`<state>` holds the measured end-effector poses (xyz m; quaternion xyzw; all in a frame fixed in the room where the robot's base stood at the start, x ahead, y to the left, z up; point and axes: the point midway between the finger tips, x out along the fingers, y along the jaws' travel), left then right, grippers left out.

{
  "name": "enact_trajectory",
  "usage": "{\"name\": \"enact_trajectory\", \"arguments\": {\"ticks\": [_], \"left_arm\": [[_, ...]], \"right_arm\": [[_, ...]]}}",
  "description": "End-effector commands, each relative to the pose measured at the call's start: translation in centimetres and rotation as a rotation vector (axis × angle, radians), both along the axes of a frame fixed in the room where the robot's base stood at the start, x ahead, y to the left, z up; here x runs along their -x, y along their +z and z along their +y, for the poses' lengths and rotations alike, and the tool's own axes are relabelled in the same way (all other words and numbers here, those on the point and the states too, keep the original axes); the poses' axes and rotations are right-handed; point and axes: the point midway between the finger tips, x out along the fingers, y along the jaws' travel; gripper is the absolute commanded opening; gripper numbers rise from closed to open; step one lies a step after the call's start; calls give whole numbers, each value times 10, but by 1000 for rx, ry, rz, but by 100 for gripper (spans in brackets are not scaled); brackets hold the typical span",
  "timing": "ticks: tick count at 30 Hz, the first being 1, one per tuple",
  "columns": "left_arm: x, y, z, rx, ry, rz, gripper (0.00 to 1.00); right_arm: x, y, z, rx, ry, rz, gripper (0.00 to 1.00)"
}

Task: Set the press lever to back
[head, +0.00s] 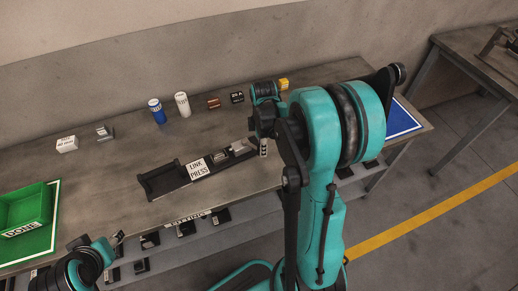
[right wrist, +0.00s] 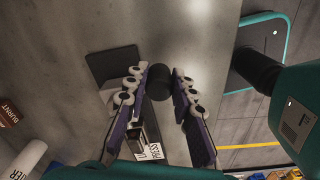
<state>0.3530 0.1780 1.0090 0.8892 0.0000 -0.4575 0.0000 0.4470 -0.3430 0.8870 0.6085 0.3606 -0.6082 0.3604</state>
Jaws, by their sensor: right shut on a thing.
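The link press (head: 165,182) is a dark fixture on the workbench with a white label reading LINK PRESS and metal parts at its right end. In the right wrist view its dark plate (right wrist: 112,65) lies left of the fingers. My right gripper (head: 259,137) is at the press's right end; its fingers (right wrist: 160,85) are shut on a round black knob (right wrist: 159,76), which appears to be the press lever's. The lever's shaft and angle are mostly hidden. My left gripper (head: 116,239) is low at the left, apart from the press; its jaws are too small to judge.
A green bin (head: 25,207) stands at the left. A blue mat (head: 402,119) lies at the right end. Bare bench lies behind the press.

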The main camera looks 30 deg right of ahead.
Motion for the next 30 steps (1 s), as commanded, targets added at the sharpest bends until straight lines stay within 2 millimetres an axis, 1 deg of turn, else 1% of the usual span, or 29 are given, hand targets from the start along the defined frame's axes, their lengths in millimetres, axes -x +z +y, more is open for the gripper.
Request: {"name": "enact_trajectory", "arguments": {"ticks": [9,26,27,28,29,30], "left_arm": [[0,0,0,0,0,0,45],[0,0,0,0,0,0,45],[0,0,0,0,0,0,45],[0,0,0,0,0,0,45],[0,0,0,0,0,0,45],[0,0,0,0,0,0,45]], "right_arm": [[-3,0,-9,0,126,2,0],[-4,0,-11,1,153,0,0],[-4,0,-11,1,152,0,35],[-4,0,-11,1,152,0,43],[-4,0,-11,1,152,0,46],[-4,0,-11,1,152,0,46]]}}
